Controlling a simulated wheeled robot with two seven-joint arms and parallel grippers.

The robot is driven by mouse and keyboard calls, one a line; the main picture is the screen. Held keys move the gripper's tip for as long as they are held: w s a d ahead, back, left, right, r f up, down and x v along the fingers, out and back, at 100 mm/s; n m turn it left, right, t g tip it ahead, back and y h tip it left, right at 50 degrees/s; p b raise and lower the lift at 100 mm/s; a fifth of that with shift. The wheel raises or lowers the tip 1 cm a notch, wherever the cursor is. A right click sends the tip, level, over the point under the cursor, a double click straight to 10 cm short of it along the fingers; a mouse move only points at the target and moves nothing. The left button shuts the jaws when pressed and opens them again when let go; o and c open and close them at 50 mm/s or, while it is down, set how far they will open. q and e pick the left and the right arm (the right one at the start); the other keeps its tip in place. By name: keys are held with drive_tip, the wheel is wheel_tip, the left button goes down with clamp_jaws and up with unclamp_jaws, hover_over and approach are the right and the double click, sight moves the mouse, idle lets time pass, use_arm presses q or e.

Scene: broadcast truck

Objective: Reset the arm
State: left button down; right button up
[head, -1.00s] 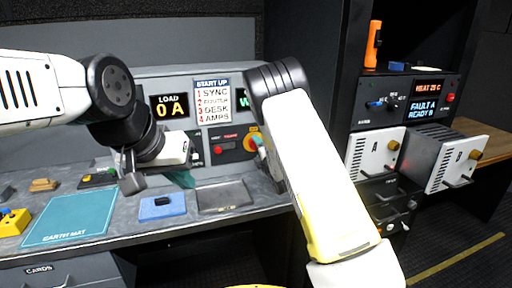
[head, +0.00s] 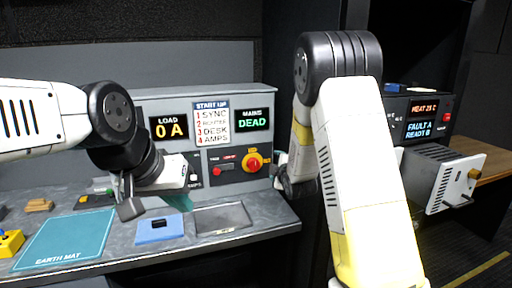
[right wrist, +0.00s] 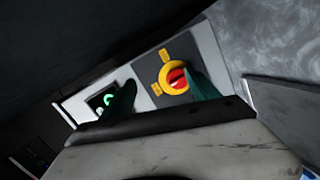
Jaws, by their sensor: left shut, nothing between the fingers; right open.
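My left gripper (head: 180,203) is shut and empty, its teal fingers low over the desk in front of the console. My right arm stands in front of the rack in the head view. Its gripper (head: 279,160) is mostly hidden there, just right of the red and yellow rotary switch (head: 253,162). In the right wrist view the right gripper (right wrist: 162,95) is open, with the switch (right wrist: 174,78) showing between its green fingers, apart from them as far as I can tell.
The console shows LOAD 0 A (head: 169,128) and MAINS DEAD (head: 252,120). The desk holds a teal earth mat (head: 66,238), a blue pad (head: 159,229) and a grey tray (head: 222,218). A rack module (head: 452,178) sticks out at right, near my right arm.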

drive_tip(key=s+d+r+m+g, duration=0.25)
drive_tip(key=s+r+m, duration=0.2)
drive_tip(key=s, duration=0.25)
drive_tip(key=s+d+r+m+g, duration=0.25)
drive_tip(key=s+r+m, duration=0.2)
drive_tip(key=s, duration=0.25)
drive_tip(key=s+d+r+m+g, duration=0.1)
drive_tip(key=s+m, duration=0.2)
drive_tip(key=s, duration=0.9)
drive_tip(key=s+r+m+g, duration=0.1)
drive_tip(key=s+m, duration=0.3)
drive_tip(key=s, duration=0.8)
drive_tip(key=shift+s+d+m+g, duration=0.25)
drive_tip(key=shift+d+m+g, duration=0.1)
drive_tip(key=shift+g, duration=0.45)
